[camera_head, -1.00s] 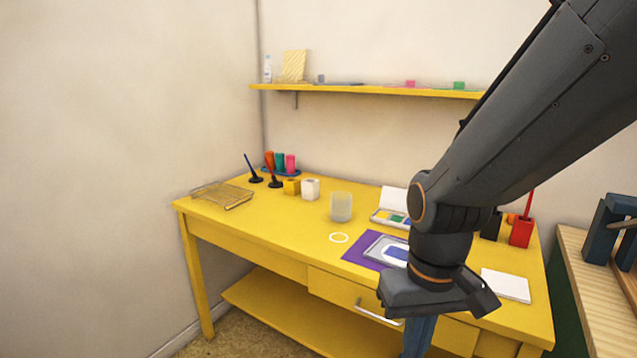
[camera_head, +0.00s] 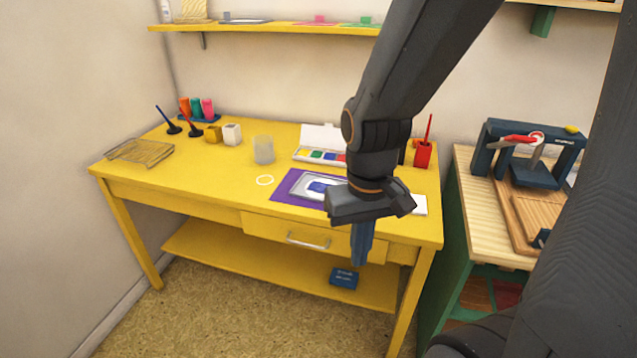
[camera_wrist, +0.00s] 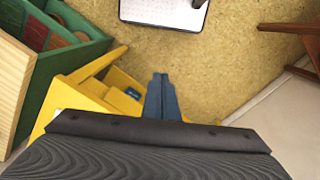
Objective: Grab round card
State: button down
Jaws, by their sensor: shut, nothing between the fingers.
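A small round shape with a white rim, likely the round card (camera_head: 265,175), lies flat on the yellow table (camera_head: 215,180), in front of a frosted cup. Its middle looks the same yellow as the table. My gripper (camera_head: 360,262) hangs in front of the table's drawer side, right of the round card and nearer to me. Its blue fingers point down, are shut and hold nothing. In the wrist view my gripper (camera_wrist: 161,78) shows over the floor, and the round card is not seen there.
A purple mat (camera_head: 284,192) with a tray lies right of the card. The frosted cup (camera_head: 264,150) stands behind it. A paint box (camera_head: 322,155) is further back. A drawer handle (camera_head: 308,241) juts out. A wooden workbench (camera_head: 480,200) stands at right. The table's front left is clear.

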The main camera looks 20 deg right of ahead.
aim_at(311, 186)
jog(key=z, duration=0.1)
jog(key=k, duration=0.3)
jog(key=i, duration=0.9)
jog(key=z, duration=0.6)
